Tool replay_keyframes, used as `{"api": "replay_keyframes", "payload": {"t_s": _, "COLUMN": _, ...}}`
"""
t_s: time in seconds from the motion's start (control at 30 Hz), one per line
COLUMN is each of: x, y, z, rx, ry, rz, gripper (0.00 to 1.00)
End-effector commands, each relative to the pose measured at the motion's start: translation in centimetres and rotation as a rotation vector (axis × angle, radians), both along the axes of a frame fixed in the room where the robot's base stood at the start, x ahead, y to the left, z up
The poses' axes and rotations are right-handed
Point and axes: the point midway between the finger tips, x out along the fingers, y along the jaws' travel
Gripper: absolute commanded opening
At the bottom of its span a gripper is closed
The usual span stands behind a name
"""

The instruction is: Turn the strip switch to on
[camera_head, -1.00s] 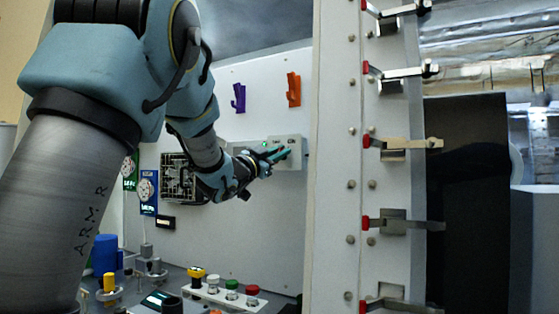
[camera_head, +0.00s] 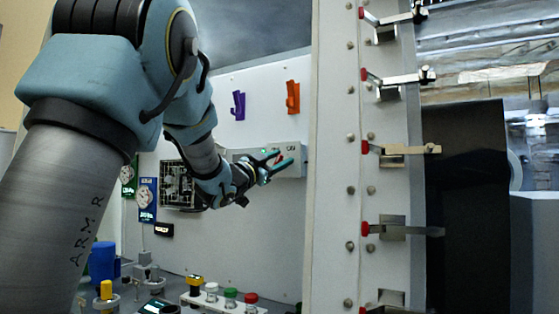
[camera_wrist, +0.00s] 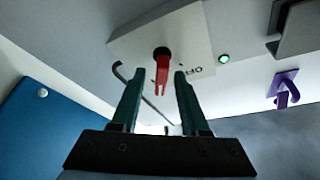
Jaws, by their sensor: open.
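The strip switch is a pale box (camera_head: 291,172) on the white wall panel, right of my arm in the head view; dark ON lettering shows on it. In the wrist view the box (camera_wrist: 135,42) fills the upper middle, with a red lever (camera_wrist: 161,74) on a dark pivot. The lever points down the picture toward my gripper, and the lettering lies to its right, inverted. My gripper (camera_head: 279,162) is open in front of the box. In the wrist view its green fingers (camera_wrist: 156,85) stand apart on either side of the lever tip, with nothing held.
A lit green lamp (camera_wrist: 224,58) is beside the box. A purple hook (camera_head: 238,104) and an orange hook (camera_head: 293,97) are above it. A clamp-lined frame post (camera_head: 335,160) stands close on the right. Bench items, including a red-topped button (camera_head: 250,298), are below.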

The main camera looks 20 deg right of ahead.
Motion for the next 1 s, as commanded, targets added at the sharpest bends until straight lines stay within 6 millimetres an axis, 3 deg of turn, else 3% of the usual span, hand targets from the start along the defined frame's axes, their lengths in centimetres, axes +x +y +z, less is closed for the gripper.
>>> {"api": "replay_keyframes", "payload": {"t_s": 0.23, "x": -0.5, "y": 1.3, "z": -0.6, "rx": -0.003, "ry": 0.001, "rz": 0.003, "gripper": 0.45}}
{"api": "replay_keyframes", "payload": {"t_s": 0.7, "x": -4.1, "y": 8.2, "z": -3.4, "rx": -0.001, "ry": 0.001, "rz": 0.002, "gripper": 0.45}}
{"api": "replay_keyframes", "payload": {"t_s": 1.0, "x": -4.6, "y": 9.2, "z": -3.6, "rx": 0.001, "ry": 0.001, "rz": 0.001, "gripper": 0.45}}
